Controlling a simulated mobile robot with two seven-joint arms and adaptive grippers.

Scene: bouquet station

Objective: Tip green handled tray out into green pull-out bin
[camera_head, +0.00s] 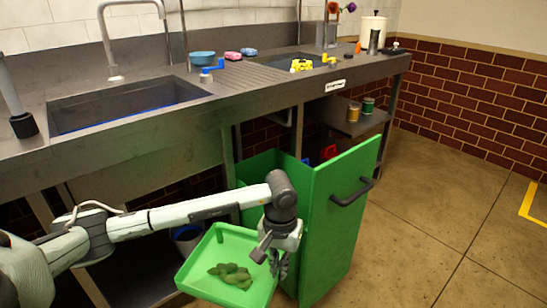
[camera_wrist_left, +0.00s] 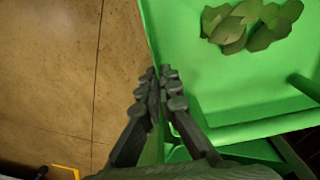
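The green tray (camera_head: 225,245) with a pile of green leaves (camera_head: 232,275) in it is beside the bin, to its left in the head view. The tray (camera_wrist_left: 225,85) and the leaves (camera_wrist_left: 250,22) also show in the left wrist view. My left gripper (camera_head: 278,262) is at the tray's right edge, its fingers (camera_wrist_left: 163,75) closed together around that edge. The grip itself is partly hidden. The green pull-out bin (camera_head: 335,225) stands pulled out under the counter, open at the top, with a dark handle on its front. My right gripper is out of view.
The steel counter (camera_head: 245,80) with a sink (camera_head: 125,105) runs above and behind the bin. Bowls, yellow pieces and pots stand on it. Two small cans (camera_head: 354,111) sit on a lower shelf.

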